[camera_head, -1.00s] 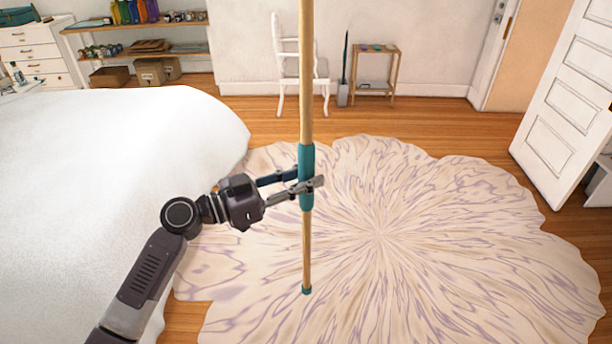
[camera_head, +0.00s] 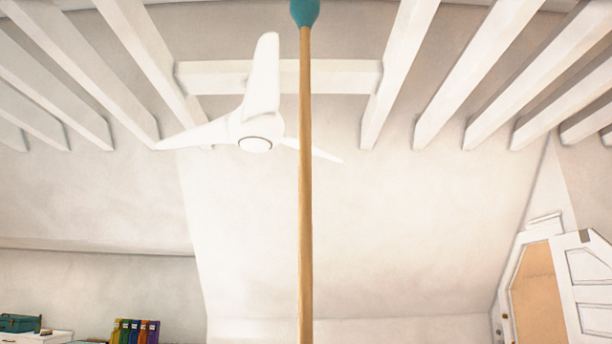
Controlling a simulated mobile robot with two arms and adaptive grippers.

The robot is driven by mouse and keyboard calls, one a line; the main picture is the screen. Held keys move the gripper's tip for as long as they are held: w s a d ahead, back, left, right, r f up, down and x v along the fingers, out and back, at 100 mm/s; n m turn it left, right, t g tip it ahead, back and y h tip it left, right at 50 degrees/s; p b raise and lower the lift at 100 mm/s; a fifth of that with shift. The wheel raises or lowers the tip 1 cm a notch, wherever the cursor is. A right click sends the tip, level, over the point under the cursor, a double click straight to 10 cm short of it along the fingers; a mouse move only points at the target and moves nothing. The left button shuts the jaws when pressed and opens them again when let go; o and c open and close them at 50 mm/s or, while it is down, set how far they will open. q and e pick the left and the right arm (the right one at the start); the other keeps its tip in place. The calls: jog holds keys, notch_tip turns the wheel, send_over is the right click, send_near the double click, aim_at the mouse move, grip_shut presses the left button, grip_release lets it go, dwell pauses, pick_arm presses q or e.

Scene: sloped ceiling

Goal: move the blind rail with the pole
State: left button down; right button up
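The wooden pole (camera_head: 305,180) stands upright through the middle of the head view. Its teal upper end (camera_head: 305,12) reaches the top edge of the picture, and its lower part runs out of the bottom edge. Neither of my grippers is in this view, so the hold on the pole is hidden now. I cannot make out a blind rail in this view.
A white ceiling fan (camera_head: 250,125) hangs just left of the pole, under a cross beam (camera_head: 340,77). White beams (camera_head: 480,75) line the sloped ceiling. A white door (camera_head: 588,285) is at lower right. Colored binders (camera_head: 135,331) show at lower left.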

pick_arm(q)
jog(key=shift+r, duration=0.15)
dwell(0.3)
jog(key=shift+w+d+r+b, duration=0.15)
jog(key=shift+r+b, duration=0.1)
jog(key=shift+b, duration=0.15)
jog(key=shift+r+b, duration=0.25)
jog(key=shift+b, duration=0.15)
jog(key=shift+r, duration=0.15)
dwell(0.6)
